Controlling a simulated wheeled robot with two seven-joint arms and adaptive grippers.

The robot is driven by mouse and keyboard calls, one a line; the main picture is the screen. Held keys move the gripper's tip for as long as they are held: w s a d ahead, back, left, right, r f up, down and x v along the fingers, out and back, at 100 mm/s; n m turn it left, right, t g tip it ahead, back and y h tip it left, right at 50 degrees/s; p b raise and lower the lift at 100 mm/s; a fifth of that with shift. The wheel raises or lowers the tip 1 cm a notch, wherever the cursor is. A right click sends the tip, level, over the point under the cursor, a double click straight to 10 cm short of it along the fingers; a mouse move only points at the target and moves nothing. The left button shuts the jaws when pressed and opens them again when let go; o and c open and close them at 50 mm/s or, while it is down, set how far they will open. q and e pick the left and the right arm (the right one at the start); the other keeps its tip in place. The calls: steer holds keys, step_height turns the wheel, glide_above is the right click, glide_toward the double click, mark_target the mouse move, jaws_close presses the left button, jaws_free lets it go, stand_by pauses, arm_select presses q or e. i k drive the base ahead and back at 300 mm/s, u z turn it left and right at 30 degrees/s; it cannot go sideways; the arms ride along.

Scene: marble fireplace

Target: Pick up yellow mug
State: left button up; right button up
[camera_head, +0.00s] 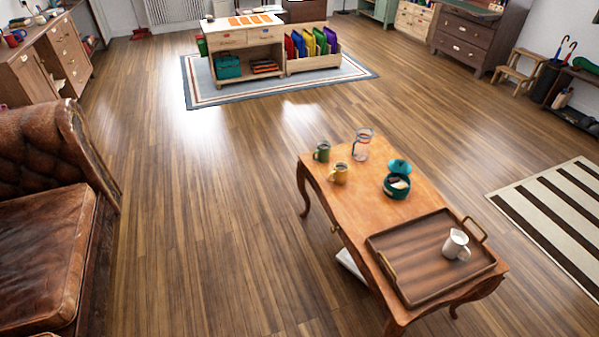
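The yellow mug (340,173) stands upright on the wooden table (362,215), near its left edge. A dark green mug (322,152) stands just behind it and to the left. A clear glass jug (361,145) is behind it to the right. A teal pot (397,185) with a teal lid (400,167) is to its right; the pot has something inside that is too small to tell. Neither of my grippers is in view.
A wooden tray (418,275) with a white pitcher (456,245) covers the table's near end. A brown leather armchair (45,240) is at the left. Wooden floor (215,215) is clear between armchair and table. A low shelf unit (245,50) stands on a rug further back.

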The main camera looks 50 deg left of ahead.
mark_target(341, 168)
steer(key=u, duration=0.15)
steer(key=i, duration=0.95)
